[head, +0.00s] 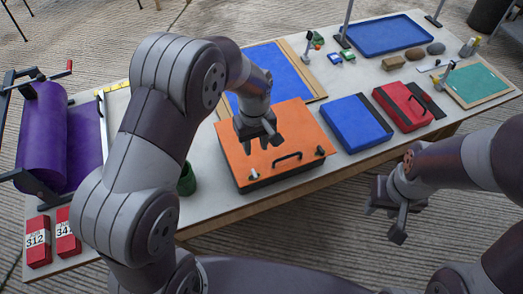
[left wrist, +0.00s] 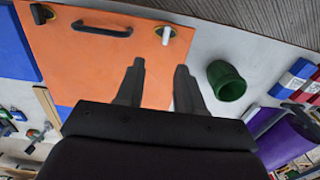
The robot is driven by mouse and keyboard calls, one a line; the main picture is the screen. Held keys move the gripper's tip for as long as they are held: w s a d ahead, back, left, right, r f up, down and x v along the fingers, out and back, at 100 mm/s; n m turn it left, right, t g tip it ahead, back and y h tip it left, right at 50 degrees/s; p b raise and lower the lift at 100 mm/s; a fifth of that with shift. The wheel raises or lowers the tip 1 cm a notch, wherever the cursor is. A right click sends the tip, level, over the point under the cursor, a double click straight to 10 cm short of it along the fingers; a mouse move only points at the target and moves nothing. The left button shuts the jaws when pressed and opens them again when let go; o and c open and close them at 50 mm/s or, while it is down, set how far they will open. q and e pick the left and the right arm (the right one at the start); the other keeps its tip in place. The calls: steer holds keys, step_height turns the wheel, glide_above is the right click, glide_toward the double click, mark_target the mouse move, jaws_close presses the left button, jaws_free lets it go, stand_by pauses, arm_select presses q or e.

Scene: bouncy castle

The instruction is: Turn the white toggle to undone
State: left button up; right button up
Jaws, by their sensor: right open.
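An orange case (head: 290,125) with a black handle (head: 287,157) lies on the table. A white toggle (head: 252,173) sits near its front left corner, and a darker toggle (head: 320,151) near its front right corner. In the left wrist view the white toggle (left wrist: 166,33) stands beyond the fingertips, and the darker toggle (left wrist: 41,13) is at the top left. My left gripper (head: 262,142) hovers over the orange case, open and empty, apart from the white toggle. My right gripper (head: 385,215) is open and empty, off the table's front edge.
A green cup (left wrist: 226,80) stands beside the case, close to the left gripper. A blue case (head: 356,122) and a red case (head: 402,105) lie to the right. A purple roller (head: 42,135) and red number boxes (head: 38,242) are at the left.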

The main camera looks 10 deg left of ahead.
mark_target(254, 173)
arm_select(q)
steer(key=f, duration=0.3)
steer(key=f+p, duration=0.1)
steer(key=f, duration=0.3)
steer(key=s+f+p, duration=0.1)
steer(key=f, duration=0.2)
steer(key=shift+a+f, duration=0.1)
steer(key=shift+f, duration=0.2)
steer(key=shift+s+f, duration=0.1)
steer(key=shift+f, duration=0.1)
steer(key=shift+s, duration=0.35)
steer(key=shift+w+f, duration=0.1)
steer(key=shift+w, duration=0.05)
steer(key=c, duration=0.3)
jaws_close()
arm_select(e)
steer(key=r, duration=0.1)
steer(key=s+r, duration=0.1)
steer(key=shift+s+a+r, duration=0.15)
steer(key=shift+s+r, duration=0.05)
steer(key=shift+r, duration=0.2)
